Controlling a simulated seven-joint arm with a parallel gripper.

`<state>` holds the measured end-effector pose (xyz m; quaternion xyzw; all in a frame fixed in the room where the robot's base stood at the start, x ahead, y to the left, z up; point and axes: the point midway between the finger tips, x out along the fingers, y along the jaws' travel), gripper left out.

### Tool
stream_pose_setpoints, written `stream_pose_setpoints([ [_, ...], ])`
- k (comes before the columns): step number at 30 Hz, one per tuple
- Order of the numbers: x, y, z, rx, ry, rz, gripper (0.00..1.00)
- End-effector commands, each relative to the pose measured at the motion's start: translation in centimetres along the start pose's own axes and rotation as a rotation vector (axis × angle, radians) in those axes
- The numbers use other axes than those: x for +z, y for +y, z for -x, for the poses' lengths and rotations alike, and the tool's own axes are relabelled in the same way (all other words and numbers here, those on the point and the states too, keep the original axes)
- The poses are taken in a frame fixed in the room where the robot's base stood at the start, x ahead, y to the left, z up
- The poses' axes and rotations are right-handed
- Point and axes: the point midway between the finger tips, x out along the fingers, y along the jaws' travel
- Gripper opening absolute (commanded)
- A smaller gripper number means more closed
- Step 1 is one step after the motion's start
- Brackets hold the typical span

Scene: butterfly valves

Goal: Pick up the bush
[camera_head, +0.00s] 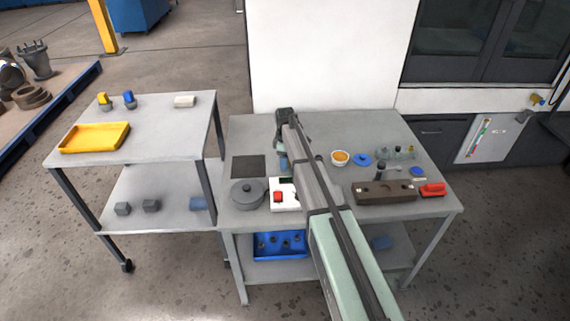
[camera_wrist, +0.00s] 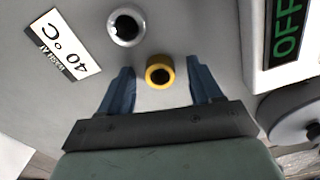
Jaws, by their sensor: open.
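The bush is most likely the small yellow ring with a dark hole (camera_wrist: 160,71) in the wrist view. It stands on the grey table top with its hole facing the camera. My gripper (camera_wrist: 159,66) is open, with one blue finger on each side of the yellow ring. There are visible gaps between the ring and both fingers, and nothing is held. In the head view my arm covers this spot, so the ring cannot be made out there. A blue finger of my gripper shows beside the arm in that view (camera_head: 283,161).
A shiny metal ring (camera_wrist: 126,25) and a "40°C" label (camera_wrist: 62,45) lie close by. A white box with a green "OFF" display (camera_wrist: 287,30) is at the right. A grey round lidded part (camera_head: 247,194) and a brown block (camera_head: 384,193) stand on the table (camera_head: 237,132).

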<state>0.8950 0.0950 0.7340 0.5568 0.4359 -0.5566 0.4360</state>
Motion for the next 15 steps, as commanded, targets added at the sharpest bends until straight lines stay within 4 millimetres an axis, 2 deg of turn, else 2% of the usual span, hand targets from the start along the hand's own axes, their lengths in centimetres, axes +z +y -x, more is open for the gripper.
stream_pose_setpoints([
  [2, 0.0, 0.0, 0.02, 0.0, 0.0, 0.0, 0.62],
  [15, 0.0, 0.0, 0.05, 0.0, 0.0, 0.0, 0.2],
])
